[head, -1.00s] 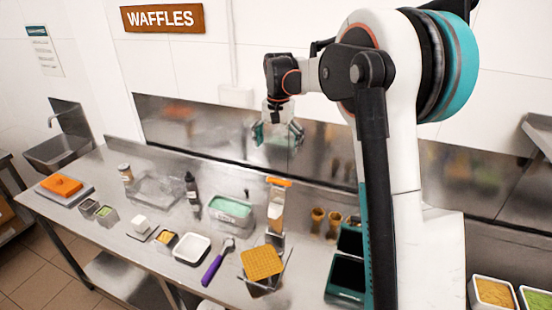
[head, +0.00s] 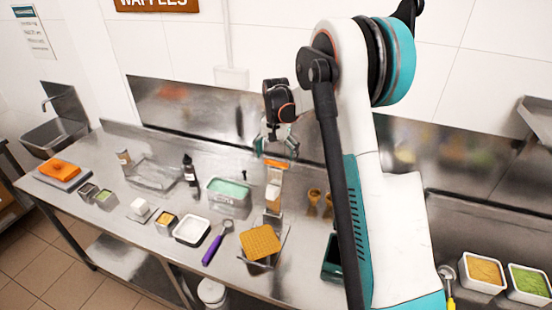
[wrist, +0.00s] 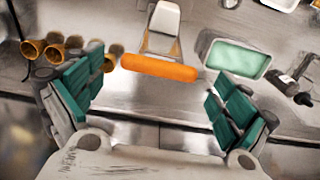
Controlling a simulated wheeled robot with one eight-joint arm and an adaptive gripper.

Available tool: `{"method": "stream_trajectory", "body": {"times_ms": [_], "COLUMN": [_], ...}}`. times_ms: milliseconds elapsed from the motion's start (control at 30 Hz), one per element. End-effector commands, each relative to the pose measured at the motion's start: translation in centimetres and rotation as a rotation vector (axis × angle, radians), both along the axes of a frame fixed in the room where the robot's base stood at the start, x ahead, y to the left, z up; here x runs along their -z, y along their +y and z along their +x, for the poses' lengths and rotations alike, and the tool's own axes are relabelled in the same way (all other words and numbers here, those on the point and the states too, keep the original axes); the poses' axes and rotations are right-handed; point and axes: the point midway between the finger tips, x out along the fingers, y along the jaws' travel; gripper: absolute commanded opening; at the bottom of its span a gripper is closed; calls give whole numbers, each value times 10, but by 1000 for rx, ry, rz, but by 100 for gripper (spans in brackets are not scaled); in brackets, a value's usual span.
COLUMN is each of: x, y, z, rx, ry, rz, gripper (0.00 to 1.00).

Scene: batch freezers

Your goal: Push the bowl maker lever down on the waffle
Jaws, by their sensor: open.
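The bowl maker (head: 273,195) stands upright on the steel counter with its orange lever (head: 277,164) at the top. The square golden waffle (head: 261,242) lies flat at its front. My gripper (head: 277,149) is open and empty, just above and behind the lever in the head view. In the wrist view the orange lever bar (wrist: 160,68) lies across the gap between the teal fingers of my gripper (wrist: 157,72). I see no clear contact, and the depth between them is hard to tell. The waffle is out of the wrist view.
A tub with green contents (head: 229,196) stands left of the maker. Brown cones (head: 314,197) stand right of it. A purple-handled scoop (head: 213,249) and a white tray (head: 191,230) lie in front. The back wall is close behind my gripper.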

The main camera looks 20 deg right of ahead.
Motion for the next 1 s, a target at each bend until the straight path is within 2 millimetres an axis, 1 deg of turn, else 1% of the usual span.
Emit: {"method": "stream_trajectory", "body": {"times_ms": [33,167,433,467,500,567,600,667,700,733,1000], "x": [4,10,11,11,11,11,11,11,11,11,11], "y": [0,0,0,0,0,0,0,0,0,0,4], "z": [0,0,0,0,0,0,0,0,0,0,-4], "rx": [0,0,0,0,0,0,0,0,0,0,0], "ry": [0,0,0,0,0,0,0,0,0,0,-13], "rz": [0,0,0,0,0,0,0,0,0,0,-13], "gripper": [95,95,95,90,81,68,59,45,36,32,32]}}
